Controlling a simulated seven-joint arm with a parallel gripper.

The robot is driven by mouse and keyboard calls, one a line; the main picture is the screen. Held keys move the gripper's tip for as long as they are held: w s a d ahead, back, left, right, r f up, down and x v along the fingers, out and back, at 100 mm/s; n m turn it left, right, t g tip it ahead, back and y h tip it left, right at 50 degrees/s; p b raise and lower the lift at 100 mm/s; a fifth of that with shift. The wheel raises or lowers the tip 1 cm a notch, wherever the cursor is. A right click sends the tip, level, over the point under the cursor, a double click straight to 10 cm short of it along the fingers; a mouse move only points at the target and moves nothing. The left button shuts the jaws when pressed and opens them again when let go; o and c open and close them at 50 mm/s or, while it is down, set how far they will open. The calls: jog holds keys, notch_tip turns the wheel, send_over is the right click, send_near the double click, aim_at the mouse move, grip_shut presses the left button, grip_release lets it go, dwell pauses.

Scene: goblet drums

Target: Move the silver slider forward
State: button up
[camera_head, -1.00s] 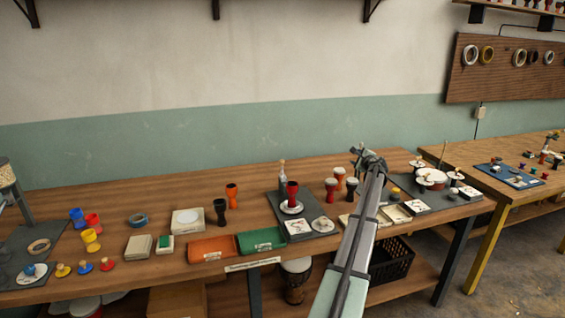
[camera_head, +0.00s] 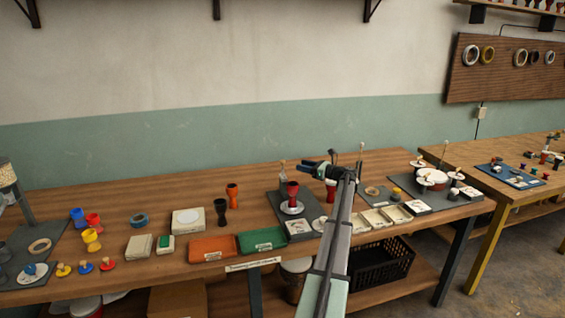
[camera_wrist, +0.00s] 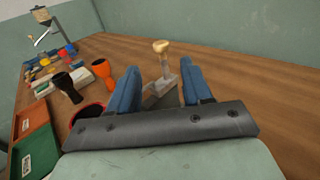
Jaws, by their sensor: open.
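My gripper (camera_head: 308,167) is above the dark mat near the middle of the bench, with its fingers toward the left. In the wrist view its two blue fingers (camera_wrist: 160,72) are apart, with nothing held between them. A small silver-grey block with an upright post and a pale gold knob (camera_wrist: 161,47) shows beyond and between the fingers; it looks like the silver slider. In the head view a small post (camera_head: 283,170) stands at the mat's back left, just left of my gripper. The slider's base is partly hidden by the gripper in the wrist view.
A red goblet drum (camera_head: 293,189) stands on a white disc on the mat, close below my gripper. Black (camera_head: 221,211) and orange (camera_head: 232,194) drums stand to the left. Orange (camera_head: 212,248) and green (camera_head: 262,240) trays lie in front. The bench behind the mat is clear.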

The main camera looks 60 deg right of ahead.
jog(key=w, duration=1.1)
jog(key=shift+w, duration=0.2)
jog(key=shift+c, duration=0.2)
grip_shut()
